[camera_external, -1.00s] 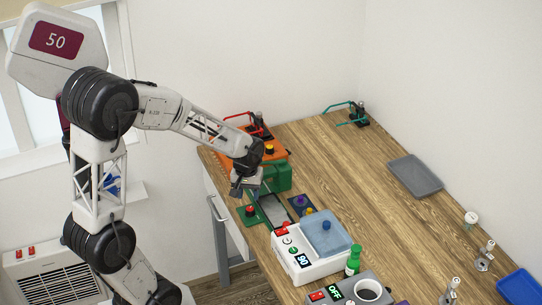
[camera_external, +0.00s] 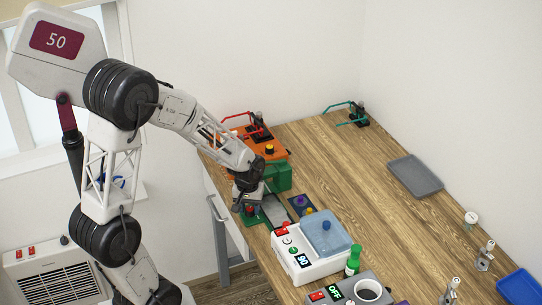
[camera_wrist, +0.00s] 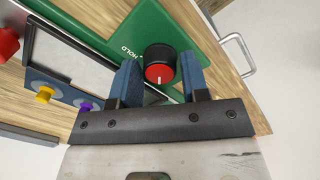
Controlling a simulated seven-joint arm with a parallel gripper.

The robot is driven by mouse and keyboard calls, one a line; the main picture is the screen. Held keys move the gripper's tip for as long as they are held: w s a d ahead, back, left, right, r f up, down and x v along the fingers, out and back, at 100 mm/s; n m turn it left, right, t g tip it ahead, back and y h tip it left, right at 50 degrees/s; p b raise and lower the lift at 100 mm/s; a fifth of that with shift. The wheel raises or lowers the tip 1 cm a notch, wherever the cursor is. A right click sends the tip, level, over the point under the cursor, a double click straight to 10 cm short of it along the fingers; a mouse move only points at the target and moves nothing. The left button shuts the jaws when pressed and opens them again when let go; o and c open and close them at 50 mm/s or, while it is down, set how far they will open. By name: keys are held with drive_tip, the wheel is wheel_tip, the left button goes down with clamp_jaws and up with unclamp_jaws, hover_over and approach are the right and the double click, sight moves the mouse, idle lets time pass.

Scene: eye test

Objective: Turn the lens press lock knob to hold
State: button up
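The lens press is a green base (camera_external: 256,220) with a grey plate, near the table's left edge; its green body (camera_wrist: 110,28) fills the top of the wrist view. Its lock knob (camera_wrist: 159,73) is black with a red cap and a white mark pointing down in the wrist view. The word HOLD is printed on the green, left of the knob. My gripper (camera_wrist: 159,66) has its two blue fingers apart, one on each side of the knob; I cannot tell whether they touch it. In the external view my gripper (camera_external: 245,205) is low over the press and largely hides the knob.
A green box (camera_external: 279,177) and an orange device (camera_external: 280,153) stand behind the press. A small blue panel (camera_external: 298,202) with purple and yellow knobs is beside it. A white device (camera_external: 312,267) and green bottle (camera_external: 353,262) stand in front.

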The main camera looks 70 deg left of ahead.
drive_tip(key=c, duration=0.5)
drive_tip(key=shift+c, duration=0.2)
drive_tip(key=shift+m, duration=0.4)
drive_tip(key=m, duration=0.3)
drive_tip(key=shift+m, duration=0.3)
drive_tip(key=m, duration=0.3)
drive_tip(key=shift+m, duration=0.3)
drive_tip(key=m, duration=0.4)
drive_tip(key=shift+w+m, duration=0.1)
drive_tip(key=shift+m, duration=0.2)
drive_tip(key=shift+m+g, duration=0.3)
drive_tip(key=shift+m, duration=1.7)
